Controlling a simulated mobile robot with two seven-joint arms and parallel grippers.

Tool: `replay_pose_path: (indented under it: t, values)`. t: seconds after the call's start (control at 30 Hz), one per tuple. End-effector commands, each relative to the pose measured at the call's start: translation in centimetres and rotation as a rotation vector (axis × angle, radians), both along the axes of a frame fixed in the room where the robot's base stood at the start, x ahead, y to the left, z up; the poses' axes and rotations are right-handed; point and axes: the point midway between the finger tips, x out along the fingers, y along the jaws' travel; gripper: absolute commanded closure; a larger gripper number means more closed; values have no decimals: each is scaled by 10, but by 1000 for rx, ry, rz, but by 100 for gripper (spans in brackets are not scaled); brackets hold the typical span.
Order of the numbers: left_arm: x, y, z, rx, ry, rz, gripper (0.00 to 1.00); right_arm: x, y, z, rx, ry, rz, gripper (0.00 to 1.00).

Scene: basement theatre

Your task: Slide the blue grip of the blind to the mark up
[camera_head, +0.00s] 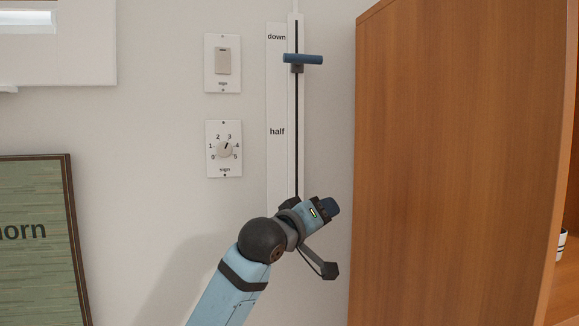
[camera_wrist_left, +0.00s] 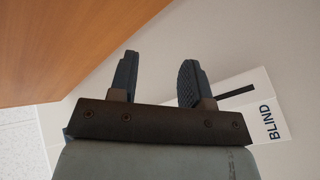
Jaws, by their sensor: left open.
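The blue grip (camera_head: 312,60) of the blind is a short horizontal bar on a dark vertical slot in a white strip (camera_head: 293,150) on the wall. It sits just below the level of the word "down" and well above "half". The mark "up" does not show; my left arm covers the strip's lower part. My left gripper (camera_head: 310,238) is below "half", well below the blue grip and apart from it. In the left wrist view its two fingers (camera_wrist_left: 157,78) are apart with nothing between them. My right gripper is not in view.
A wooden cabinet (camera_head: 455,160) stands close on the right of the strip. Left of the strip are a switch plate (camera_head: 222,85) and a dial plate (camera_head: 224,165). A green framed picture (camera_head: 40,240) is at far left. A "BLIND" label (camera_wrist_left: 266,118) shows in the left wrist view.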

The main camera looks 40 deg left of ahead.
Motion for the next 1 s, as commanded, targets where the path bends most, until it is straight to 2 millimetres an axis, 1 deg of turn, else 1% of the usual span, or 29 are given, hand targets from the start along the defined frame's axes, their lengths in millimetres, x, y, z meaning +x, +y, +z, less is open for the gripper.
replay_pose_path:
  t: [0.03,0.07,0.1,0.17,0.2,0.27,0.3,0.4,0.5,0.53,0.6,0.67,0.77,0.87,1.0]
  values:
    - [-10,7,34,-41,-50,8,56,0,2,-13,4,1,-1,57]
    - [-17,11,54,-72,-71,11,56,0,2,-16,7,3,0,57]
    - [-28,15,79,-113,-98,13,56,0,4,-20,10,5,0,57]
    - [-47,22,115,-172,-139,18,56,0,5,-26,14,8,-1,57]
    - [-61,27,136,-212,-165,18,56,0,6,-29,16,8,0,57]
    - [-82,33,165,-266,-203,17,56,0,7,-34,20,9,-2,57]
    - [-97,36,181,-299,-225,16,56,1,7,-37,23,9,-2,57]
    - [-128,43,213,-371,-269,11,56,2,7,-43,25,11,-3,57]
    - [-151,48,232,-418,-300,6,56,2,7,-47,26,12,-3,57]
    - [-156,49,236,-429,-306,5,56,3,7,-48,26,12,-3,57]
    - [-163,51,242,-445,-314,2,56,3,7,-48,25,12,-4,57]
    - [-164,51,246,-453,-316,2,56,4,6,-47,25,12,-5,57]
    - [-157,51,251,-455,-317,1,56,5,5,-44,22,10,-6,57]
    - [-141,51,258,-454,-316,3,56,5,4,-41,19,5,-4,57]
    - [-113,51,270,-453,-315,2,56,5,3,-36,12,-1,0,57]
